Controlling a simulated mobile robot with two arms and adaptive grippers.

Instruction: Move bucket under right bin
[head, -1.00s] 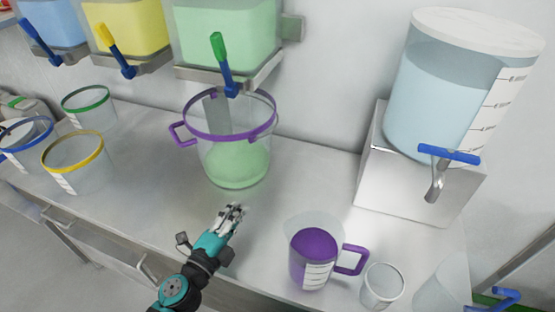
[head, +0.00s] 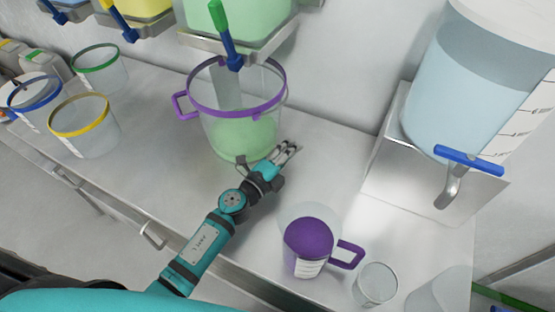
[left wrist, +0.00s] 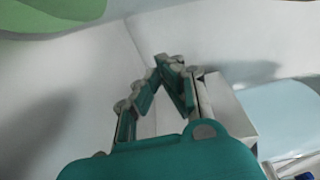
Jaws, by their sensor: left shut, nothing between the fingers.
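The clear bucket with the purple rim (head: 240,108) stands upright on the bench, holding green material at its bottom. It is beneath the green bin (head: 245,25), the rightmost of the three bins. My left gripper (head: 290,148) is shut and empty, just right of the bucket's lower front. Whether it touches the bucket cannot be told. In the left wrist view its fingers (left wrist: 166,66) come together at the tips, with nothing between them. A green area, apparently the bucket's contents (left wrist: 50,10), shows at the upper left there. My right gripper is not in view.
A jug of purple material (head: 308,240) and a clear cup (head: 375,284) stand at the front. A large water dispenser (head: 470,90) stands on a metal stand at right. Buckets with yellow (head: 82,115), blue (head: 35,92) and green (head: 98,57) rims stand at left.

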